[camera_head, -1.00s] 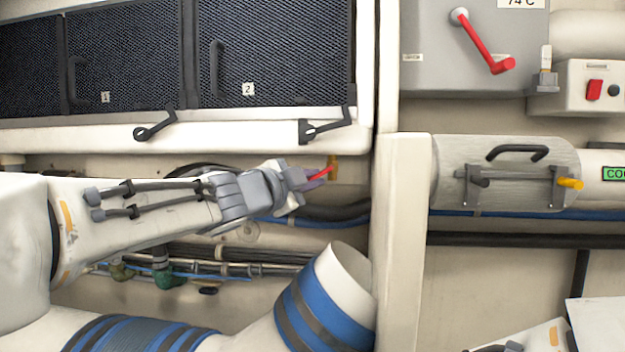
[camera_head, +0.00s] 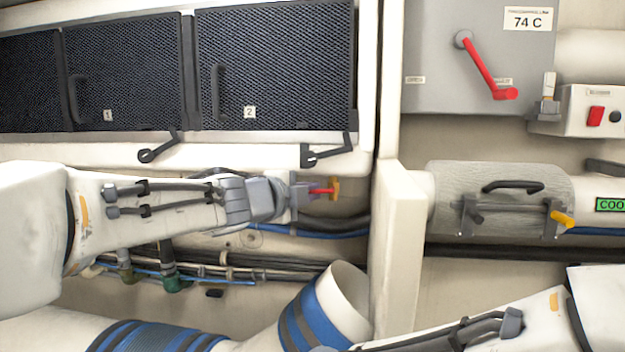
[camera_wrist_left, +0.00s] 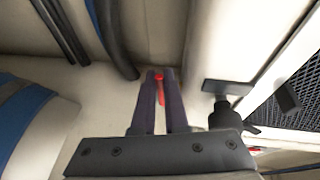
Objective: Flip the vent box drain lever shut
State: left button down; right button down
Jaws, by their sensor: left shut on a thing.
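The red drain lever (camera_head: 322,191) sticks out about level to the left of a small yellow fitting (camera_head: 334,188) below the vent boxes. My left gripper (camera_head: 307,191) reaches in from the left and is shut on the lever. In the left wrist view, the red lever (camera_wrist_left: 161,93) lies between the two dark fingers of the left gripper (camera_wrist_left: 160,76), its round red end at their tips. My right arm shows at the bottom right, but its gripper is out of view.
Two black latches (camera_head: 160,149) (camera_head: 327,150) hang just above my left arm. Dark and blue hoses (camera_head: 335,225) run below the gripper. A white upright post (camera_head: 397,240) stands to the right. Beyond it are a grey cylinder (camera_head: 500,183) and a grey box (camera_head: 445,80) with a red handle.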

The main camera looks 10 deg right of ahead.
pick_arm(q)
jog(key=shift+r+m+p, duration=0.2)
jog(key=shift+m+p, duration=0.15)
jog(key=shift+m, duration=0.05)
jog(key=c, duration=0.9)
grip_release()
jog(key=shift+c, duration=0.2)
jog(key=shift+r, duration=0.2)
